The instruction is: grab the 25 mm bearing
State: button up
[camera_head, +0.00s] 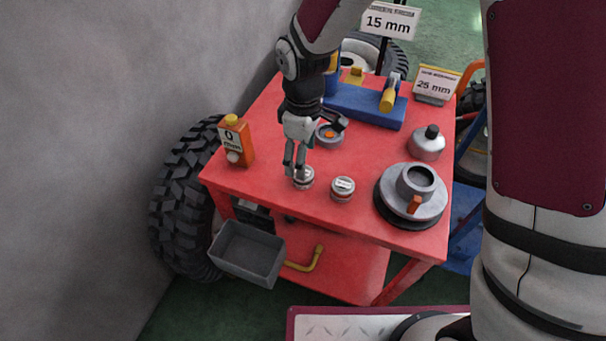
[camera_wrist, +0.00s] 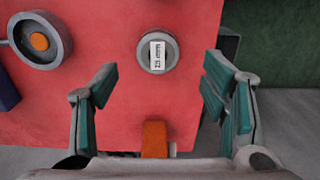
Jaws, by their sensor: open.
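A small round metal bearing (camera_wrist: 172,56) with a white label lies flat on the red tabletop. In the wrist view its label, turned sideways, appears to read 25 mm.
A grey ring with an orange centre (camera_head: 328,135) lies behind the bearings. An orange bottle (camera_head: 238,142) stands left. A stacked grey hub (camera_head: 415,187), a metal pot (camera_head: 427,145) and a blue fixture (camera_head: 360,105) stand right and behind. A grey bin (camera_head: 247,254) hangs at the front.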

aim_at(307, 183)
jog(key=shift+w+f, duration=0.15)
jog(key=shift+f, duration=2.95)
grip_shut()
jog(key=shift+r, duration=0.1)
